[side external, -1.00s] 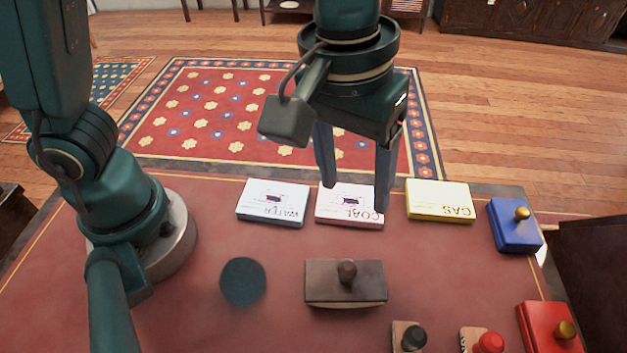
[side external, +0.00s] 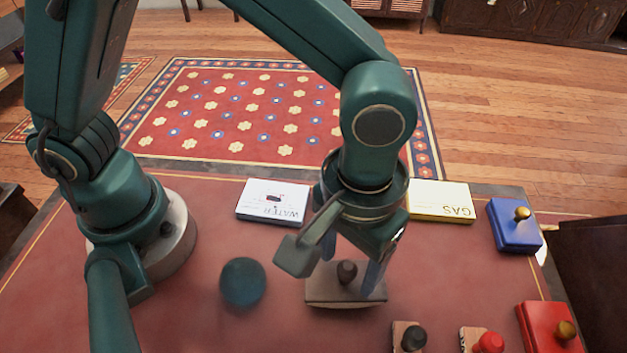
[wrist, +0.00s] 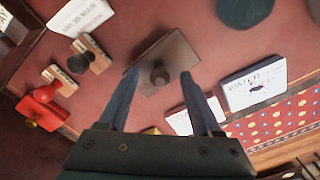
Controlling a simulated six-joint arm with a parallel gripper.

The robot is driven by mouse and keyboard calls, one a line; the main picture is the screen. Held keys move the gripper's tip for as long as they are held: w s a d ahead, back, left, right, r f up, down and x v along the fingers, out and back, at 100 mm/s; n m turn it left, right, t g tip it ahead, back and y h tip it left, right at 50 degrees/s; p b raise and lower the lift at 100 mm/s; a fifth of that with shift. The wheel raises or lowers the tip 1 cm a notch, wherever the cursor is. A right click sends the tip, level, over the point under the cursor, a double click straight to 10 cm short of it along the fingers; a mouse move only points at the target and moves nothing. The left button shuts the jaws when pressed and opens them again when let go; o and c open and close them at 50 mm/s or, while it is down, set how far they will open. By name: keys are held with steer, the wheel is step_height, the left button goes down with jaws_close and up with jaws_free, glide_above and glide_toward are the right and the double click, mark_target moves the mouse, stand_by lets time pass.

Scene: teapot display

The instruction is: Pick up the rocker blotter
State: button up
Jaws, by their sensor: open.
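The rocker blotter (side external: 345,292) is a dark brown block with a round knob on top, lying on the red desk top. In the wrist view the blotter (wrist: 172,53) sits just beyond my fingertips, its knob between the two fingers. My gripper (side external: 348,285) is open above the blotter, one finger to each side of the knob in the side view. In the wrist view my gripper (wrist: 160,75) points at the blotter with its fingers apart. I cannot tell whether the fingers touch it.
A teal round object (side external: 243,282) is left of the blotter. Black-knobbed (side external: 410,338) and red-knobbed (side external: 488,342) stamps stand in front to the right. The WATER (side external: 272,202) and GAS (side external: 440,201) card stacks lie behind. Blue (side external: 514,228) and red (side external: 548,328) boxes are at right.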

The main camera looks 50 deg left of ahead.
jaws_close()
stand_by(1.3)
